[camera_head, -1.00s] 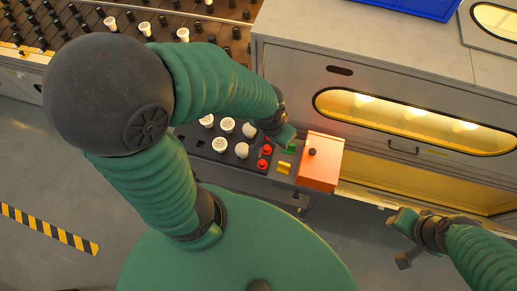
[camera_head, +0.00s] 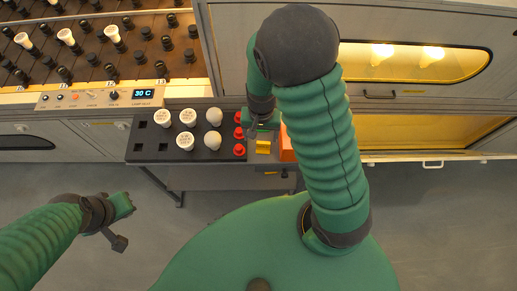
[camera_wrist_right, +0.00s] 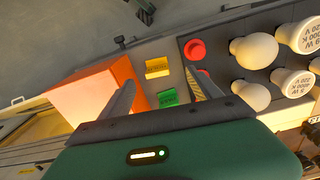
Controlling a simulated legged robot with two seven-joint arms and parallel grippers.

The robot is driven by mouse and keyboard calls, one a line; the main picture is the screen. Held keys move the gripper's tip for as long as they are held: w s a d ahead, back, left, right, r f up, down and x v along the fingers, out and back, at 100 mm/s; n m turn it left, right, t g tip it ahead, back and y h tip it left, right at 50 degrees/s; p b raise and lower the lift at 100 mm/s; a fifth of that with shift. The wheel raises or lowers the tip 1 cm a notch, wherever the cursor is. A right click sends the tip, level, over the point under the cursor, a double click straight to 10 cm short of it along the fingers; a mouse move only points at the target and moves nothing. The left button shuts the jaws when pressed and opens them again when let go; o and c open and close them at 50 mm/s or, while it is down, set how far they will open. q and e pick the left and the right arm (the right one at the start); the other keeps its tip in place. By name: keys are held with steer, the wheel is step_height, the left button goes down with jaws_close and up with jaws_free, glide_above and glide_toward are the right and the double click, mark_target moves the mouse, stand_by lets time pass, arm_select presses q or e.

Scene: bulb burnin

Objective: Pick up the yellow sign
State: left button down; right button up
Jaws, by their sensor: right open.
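The yellow sign (camera_head: 263,147) is a small block on the console's right part, below the right gripper in the head view. In the right wrist view the yellow sign (camera_wrist_right: 157,67) lies just beyond the fingertips, with a green sign (camera_wrist_right: 167,97) nearer the palm. My right gripper (camera_wrist_right: 160,76) is open, its fingers on either side of the signs and nothing held. In the head view the right gripper (camera_head: 260,122) is partly hidden by its own arm. My left gripper (camera_head: 125,206) is over the floor at left, away from the console; its jaw opening is unclear.
The dark console (camera_head: 148,153) carries several bulbs and red buttons (camera_head: 239,150) left of the signs. An orange box (camera_wrist_right: 95,88) stands close beside the signs. The glass-fronted cabinet (camera_head: 385,20) is behind. Floor (camera_head: 80,170) in front is open.

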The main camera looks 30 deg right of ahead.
mark_target(263, 143)
steer(key=f, duration=0.2)
steer(key=d+f, duration=0.1)
steer(key=f, duration=0.1)
steer(key=d+f+b, duration=0.1)
steer(key=f, duration=0.1)
steer(key=shift+w+d+f, duration=0.1)
steer(key=shift+w+f, duration=0.1)
steer(key=shift+f, duration=0.15)
steer(key=f, duration=0.2)
steer(key=f+b, duration=0.1)
steer(key=shift+a+f, duration=0.4)
steer(key=shift+a, duration=0.1)
steer(key=shift+d, duration=0.25)
steer(key=c, duration=0.5)
steer(key=shift+d, duration=0.1)
steer(key=c, duration=0.9)
arm_select(q)
steer(key=shift+w+d+f, duration=0.1)
steer(key=shift+d+f, duration=0.2)
steer(key=shift+f, duration=0.3)
steer(key=shift+d+f, duration=0.3)
steer(key=shift+f, duration=0.3)
arm_select(e)
steer(key=shift+a, duration=0.25)
steer(key=shift+c, duration=0.2)
